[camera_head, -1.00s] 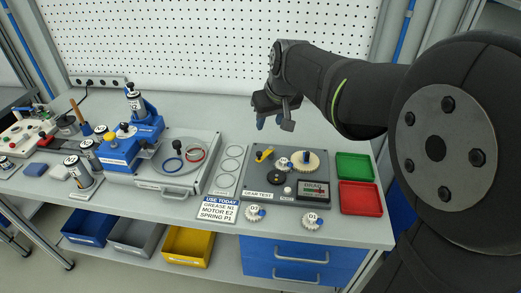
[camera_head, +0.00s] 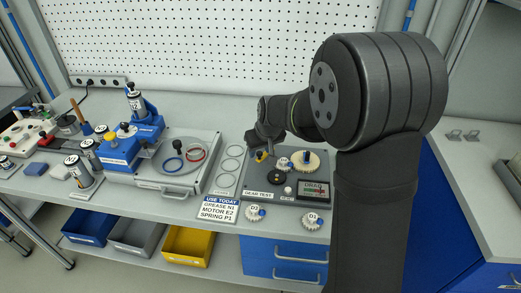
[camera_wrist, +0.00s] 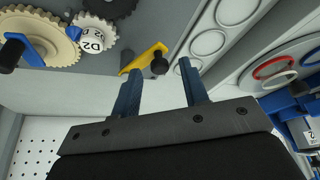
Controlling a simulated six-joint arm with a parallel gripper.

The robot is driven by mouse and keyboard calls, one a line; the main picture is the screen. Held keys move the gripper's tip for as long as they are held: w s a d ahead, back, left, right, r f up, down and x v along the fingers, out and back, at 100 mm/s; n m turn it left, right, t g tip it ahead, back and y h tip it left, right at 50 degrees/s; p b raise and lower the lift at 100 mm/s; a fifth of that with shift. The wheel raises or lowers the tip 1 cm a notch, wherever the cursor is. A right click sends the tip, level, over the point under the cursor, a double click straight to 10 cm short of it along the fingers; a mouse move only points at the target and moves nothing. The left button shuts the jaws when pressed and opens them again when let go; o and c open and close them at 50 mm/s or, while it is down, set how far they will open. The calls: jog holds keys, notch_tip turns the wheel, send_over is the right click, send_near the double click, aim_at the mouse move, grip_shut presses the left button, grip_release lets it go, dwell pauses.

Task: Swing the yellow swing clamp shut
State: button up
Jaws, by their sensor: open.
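The yellow swing clamp (camera_wrist: 146,59) lies on the gear test plate, with a black knob (camera_wrist: 159,66) at one end. In the wrist view the knob shows between and beyond my two fingertips. My gripper (camera_wrist: 158,75) is open and empty, its blue fingers spread to either side of the knob; I cannot tell whether they touch it. In the head view the clamp (camera_head: 261,156) is partly hidden by my gripper (camera_head: 265,147), which is just above it at the plate's back left. The D2 gear (camera_wrist: 91,40) sits beside a large tan gear (camera_wrist: 40,35).
The gear test plate (camera_head: 257,184) also carries a DRAG display (camera_head: 314,190). To its left are a card with ring outlines (camera_head: 225,178) and a grey tray (camera_head: 207,172) with red and blue rings. Loose gears D2 (camera_head: 254,213) and D1 (camera_head: 312,220) lie in front.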

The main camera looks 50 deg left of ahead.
jog(key=shift+a+f, duration=0.1)
jog(key=shift+f, duration=0.1)
grip_shut()
